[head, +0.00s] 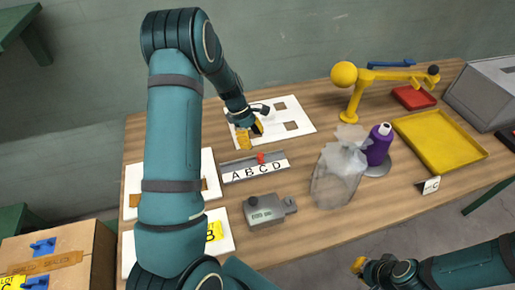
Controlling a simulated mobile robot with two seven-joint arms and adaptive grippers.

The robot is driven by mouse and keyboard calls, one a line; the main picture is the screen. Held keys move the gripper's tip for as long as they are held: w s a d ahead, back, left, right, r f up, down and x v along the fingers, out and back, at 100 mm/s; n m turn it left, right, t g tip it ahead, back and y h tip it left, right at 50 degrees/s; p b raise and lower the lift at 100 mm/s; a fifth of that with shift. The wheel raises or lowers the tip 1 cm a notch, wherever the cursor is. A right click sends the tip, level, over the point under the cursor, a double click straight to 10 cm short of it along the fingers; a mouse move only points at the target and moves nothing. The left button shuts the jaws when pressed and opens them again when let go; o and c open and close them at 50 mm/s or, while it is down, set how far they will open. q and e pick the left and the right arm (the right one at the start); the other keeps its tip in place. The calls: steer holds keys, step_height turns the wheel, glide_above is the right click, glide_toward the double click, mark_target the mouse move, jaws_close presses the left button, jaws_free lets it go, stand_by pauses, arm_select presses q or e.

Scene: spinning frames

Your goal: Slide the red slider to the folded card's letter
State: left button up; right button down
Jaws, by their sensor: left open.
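The red slider (261,158) sits on a grey rail behind a white strip (255,171) lettered A, B, C, D. It appears roughly behind the C. The small white folded card (429,186) stands at the right near the table's front edge; its letter looks like a C. My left gripper (250,133) is open, with yellow fingertips, just behind and to the left of the slider and apart from it. My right gripper (359,266) is low in the picture in front of the table. Only a yellow tip shows, so its opening is unclear.
A grey block (265,210) lies in front of the strip. A clear bag (338,175), a purple bottle (379,146) and a yellow tray (440,141) stand to the right. A white plate with square holes (293,108) lies behind. A yellow lamp-like arm (350,95) stands at the back.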

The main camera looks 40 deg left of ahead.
arm_select(q)
steer(key=shift+v, duration=2.3)
